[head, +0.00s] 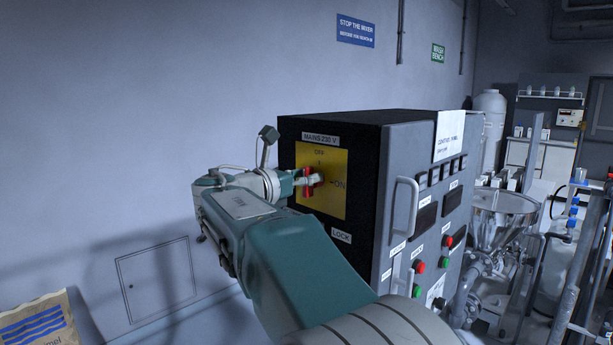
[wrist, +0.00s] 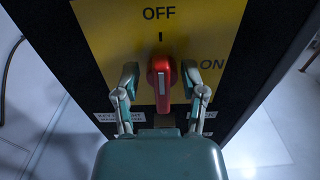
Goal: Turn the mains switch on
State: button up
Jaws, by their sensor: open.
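The mains switch has a red handle (wrist: 162,82) on a yellow plate (wrist: 95,30) marked OFF at the top and ON at the right. The handle stands upright, in line with the OFF mark. In the head view the red handle (head: 307,188) is partly hidden by my gripper (head: 304,178). In the wrist view my gripper (wrist: 160,76) is open, with one finger on each side of the handle. A gap shows between each finger and the handle.
The switch is on the side of a dark control cabinet (head: 400,135). The cabinet front has a grey handle (head: 401,220) and several buttons. A steel hopper (head: 503,205) stands at the right. A sack (head: 40,318) is at the lower left.

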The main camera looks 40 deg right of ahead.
jog(key=shift+d, duration=0.15)
grip_shut()
jog(key=shift+s+m, duration=0.1)
jog(key=shift+m, duration=0.6)
jog(key=m, duration=0.3)
jog(key=shift+s+f, duration=0.15)
jog(key=shift+s, duration=0.05)
jog(key=m, duration=0.6)
jog(key=f+m, duration=0.1)
jog(key=m, duration=0.2)
jog(key=shift+s, duration=0.4)
jog(key=shift+s+f+m, duration=0.1)
jog(key=shift+f+m, duration=0.05)
jog(key=shift+m, duration=1)
jog(key=shift+s+f+m, duration=0.1)
jog(key=shift+f+m, duration=0.05)
jog(key=shift+m, duration=1)
